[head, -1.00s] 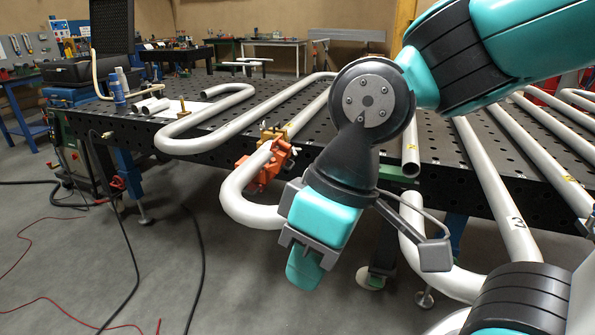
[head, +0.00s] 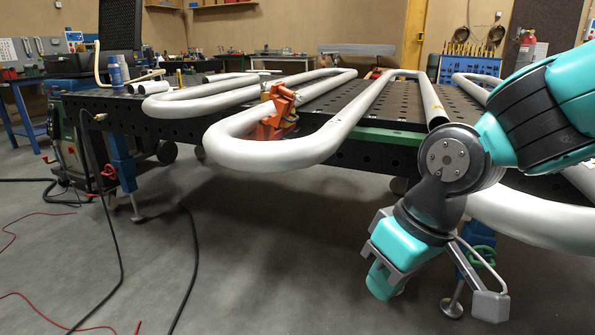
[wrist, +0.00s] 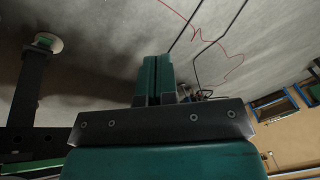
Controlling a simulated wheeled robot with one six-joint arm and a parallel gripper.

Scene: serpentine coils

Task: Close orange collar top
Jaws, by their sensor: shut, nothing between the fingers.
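The orange collar (head: 277,112) sits on the pipe coil at the table's front edge, left of centre in the head view. It is small, and I cannot tell how its top part stands. My gripper (head: 382,282) hangs low in front of the table, to the right of the collar and well apart from it. In the wrist view its two teal fingers (wrist: 153,80) lie together with nothing between them. The collar does not show in the wrist view.
A grey serpentine pipe (head: 240,150) loops out past the front edge of the black perforated table (head: 340,155). Another pipe bend (head: 530,222) sticks out at right, close behind my arm. A blue bottle (head: 116,75) stands at the table's left. The floor in front is open, with cables at left.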

